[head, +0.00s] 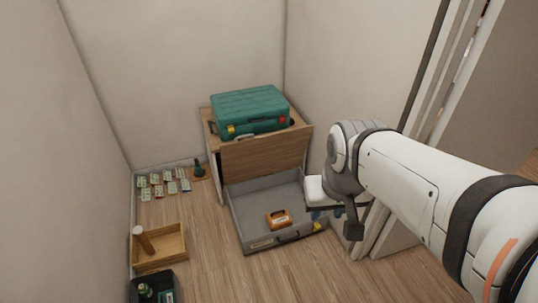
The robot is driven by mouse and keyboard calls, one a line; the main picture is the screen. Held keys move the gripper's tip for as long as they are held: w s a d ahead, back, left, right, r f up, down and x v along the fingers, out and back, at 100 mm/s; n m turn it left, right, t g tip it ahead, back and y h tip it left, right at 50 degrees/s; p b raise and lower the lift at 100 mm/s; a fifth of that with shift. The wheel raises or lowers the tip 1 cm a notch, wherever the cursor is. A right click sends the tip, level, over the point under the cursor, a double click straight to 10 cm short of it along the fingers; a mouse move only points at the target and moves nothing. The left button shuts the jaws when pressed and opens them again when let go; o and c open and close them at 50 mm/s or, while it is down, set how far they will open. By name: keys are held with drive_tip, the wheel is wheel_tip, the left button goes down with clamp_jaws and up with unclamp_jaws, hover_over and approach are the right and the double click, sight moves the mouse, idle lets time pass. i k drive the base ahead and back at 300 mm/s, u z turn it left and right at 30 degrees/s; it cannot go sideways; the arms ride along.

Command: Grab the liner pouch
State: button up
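A small orange item (279,219) with a pale label and dark markings lies in the grey open drawer (247,228), near its front edge. It may be the liner pouch, but I cannot read it. My gripper (333,216) hangs over the drawer's right side, to the right of the orange item and apart from it. A small bluish patch shows just under my gripper; I cannot tell what it is. My gripper's fingers are partly hidden, so its opening is unclear.
A teal case (250,106) lies on the wooden cabinet (264,156) behind the drawer. At left are a wooden tray (172,262) with a brown cylinder, a dark bin (172,276) and several small packets (158,190). Walls close in left and right; floor is clear in front.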

sight(277, 220)
drive_tip(key=u, duration=0.05)
drive_tip(key=i, duration=1)
drive_tip(key=u, duration=1.9)
drive_tip(key=k, duration=1.25)
drive_tip(key=z, duration=0.85)
drive_tip(key=i, duration=0.9)
drive_tip(key=z, duration=0.05)
